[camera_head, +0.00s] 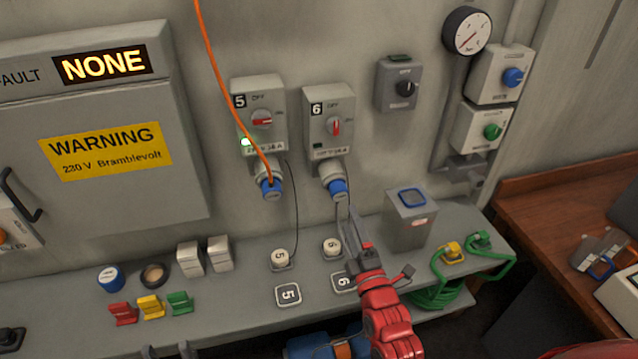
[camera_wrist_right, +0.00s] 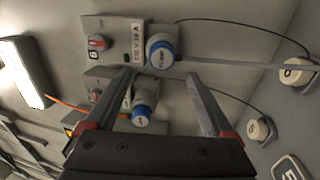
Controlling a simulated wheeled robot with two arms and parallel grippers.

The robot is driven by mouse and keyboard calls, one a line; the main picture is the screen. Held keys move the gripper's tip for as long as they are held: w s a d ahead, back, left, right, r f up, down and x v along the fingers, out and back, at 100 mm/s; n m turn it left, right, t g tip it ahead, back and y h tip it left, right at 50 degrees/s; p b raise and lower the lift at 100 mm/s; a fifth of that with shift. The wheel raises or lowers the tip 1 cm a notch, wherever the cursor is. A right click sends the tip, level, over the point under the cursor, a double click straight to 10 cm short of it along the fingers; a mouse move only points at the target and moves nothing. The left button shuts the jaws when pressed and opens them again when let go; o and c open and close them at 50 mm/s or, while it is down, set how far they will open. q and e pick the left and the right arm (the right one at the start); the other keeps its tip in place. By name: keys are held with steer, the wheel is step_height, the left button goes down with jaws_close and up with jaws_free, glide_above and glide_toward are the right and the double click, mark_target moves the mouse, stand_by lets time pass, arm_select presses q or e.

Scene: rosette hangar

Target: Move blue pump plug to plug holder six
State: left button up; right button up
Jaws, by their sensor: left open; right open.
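Two blue plugs sit in wall sockets. The one under switch box 5 (camera_head: 271,188) has an orange cable. The one under switch box 6 (camera_head: 337,188) also shows in the right wrist view (camera_wrist_right: 160,52), upper middle. White round pieces marked 5 (camera_head: 280,258) and 6 (camera_head: 332,246) stand on the shelf, behind square plates marked 5 (camera_head: 288,295) and 6 (camera_head: 343,282). My right gripper (camera_head: 350,220) is open and empty, just below the socket 6 plug. My left gripper (camera_head: 168,350) barely shows at the bottom edge, open; its contents are not visible.
Switch 5 (camera_head: 262,121) has its handle sideways and a green lamp lit; switch 6 (camera_head: 335,127) has its handle upright. A grey box (camera_head: 411,228) stands to the right. Coloured blocks and white boxes (camera_head: 190,258) occupy the shelf's left. The orange cable (camera_head: 222,83) hangs across the wall.

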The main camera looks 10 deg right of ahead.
mark_target(341, 197)
steer(key=shift+f, duration=0.1)
steer(key=shift+d, duration=0.1)
steer(key=w, duration=0.5)
steer(key=w+r, duration=0.1)
steer(key=w, duration=0.1)
steer(key=shift+w+a+r, duration=0.1)
steer(key=shift+w+a, duration=0.15)
steer(key=shift+w+r, duration=0.15)
steer(key=shift+w, duration=0.55)
steer(key=shift+b, duration=0.85)
stand_by(0.4)
